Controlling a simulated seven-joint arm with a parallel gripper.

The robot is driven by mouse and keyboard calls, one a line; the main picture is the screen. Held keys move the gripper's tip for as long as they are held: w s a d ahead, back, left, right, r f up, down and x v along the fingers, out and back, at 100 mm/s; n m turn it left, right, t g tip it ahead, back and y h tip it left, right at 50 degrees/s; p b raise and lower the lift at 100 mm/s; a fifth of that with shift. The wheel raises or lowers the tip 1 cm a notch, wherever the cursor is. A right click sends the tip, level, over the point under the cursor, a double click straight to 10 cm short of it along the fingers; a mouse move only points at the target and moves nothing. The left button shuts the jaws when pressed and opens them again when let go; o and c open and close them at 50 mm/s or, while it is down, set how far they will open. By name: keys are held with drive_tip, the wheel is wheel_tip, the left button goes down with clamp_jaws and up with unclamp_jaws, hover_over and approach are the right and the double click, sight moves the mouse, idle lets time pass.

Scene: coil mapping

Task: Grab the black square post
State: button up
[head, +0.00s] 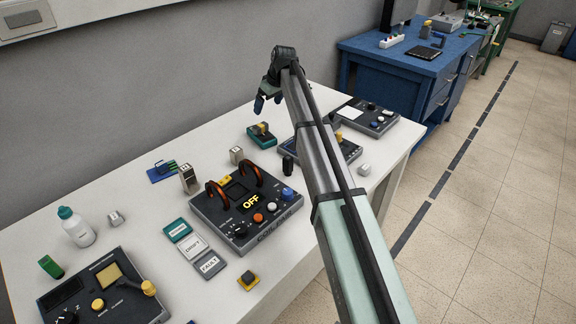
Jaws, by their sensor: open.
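My gripper (267,102) is at the end of my raised arm, above the back part of the white table. Its dark blue fingertips are apart, with nothing visible between them. A small dark upright piece (288,166), which looks like the black square post, stands on the table between the coil panel and the panel behind my arm. It is small in the view, so its square section is hard to make out. My gripper is above and beyond it, well apart from it.
The coil panel (233,221), with two orange coils and an OFF display, is left of the dark piece. Several small blocks, label plates (194,246), a white bottle (77,227) and another control panel (101,292) share the white table (150,225). A blue bench (408,62) stands behind.

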drive_tip(key=shift+c, duration=0.5)
drive_tip(key=c, duration=0.6)
drive_tip(key=g+h, duration=0.3)
hover_over(288, 165)
drive_tip(key=w, duration=0.2)
drive_tip(key=f, duration=0.1)
drive_tip(key=shift+n, duration=0.4)
drive_tip(key=shift+s+f, duration=0.1)
drive_tip(key=shift+f, duration=6.7)
